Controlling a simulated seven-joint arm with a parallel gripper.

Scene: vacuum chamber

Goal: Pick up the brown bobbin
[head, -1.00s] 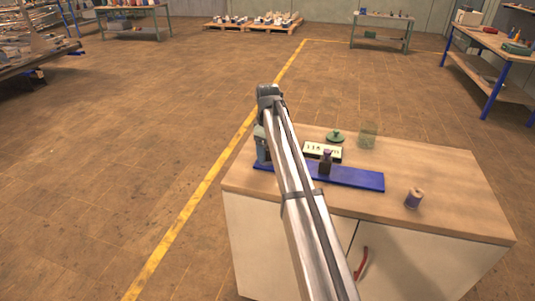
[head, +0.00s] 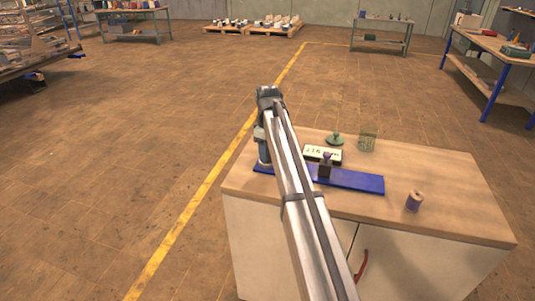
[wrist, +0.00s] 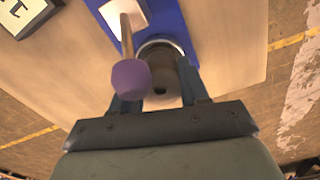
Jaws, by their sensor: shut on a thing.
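My gripper (wrist: 160,95) points down at the left end of the blue strip in the head view, mostly behind my arm. In the wrist view its two fingers are shut on a dark brown-grey round piece with a hole in its end and a paler rim, which I take for the brown bobbin (wrist: 160,80). It is over the blue strip (wrist: 178,22); I cannot tell whether it touches it. A purple knob on a wooden stem (wrist: 131,78) stands close to its left, on a white base. The bobbin cannot be made out in the head view.
On the blue strip (head: 355,180) stands a dark block with a purple knob (head: 325,168). Behind are a number display (head: 322,153), a green lidded piece (head: 335,138) and a greenish mesh cup (head: 367,141). A purple-wound wooden spool (head: 414,201) stands at right on the cabinet top (head: 440,175).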

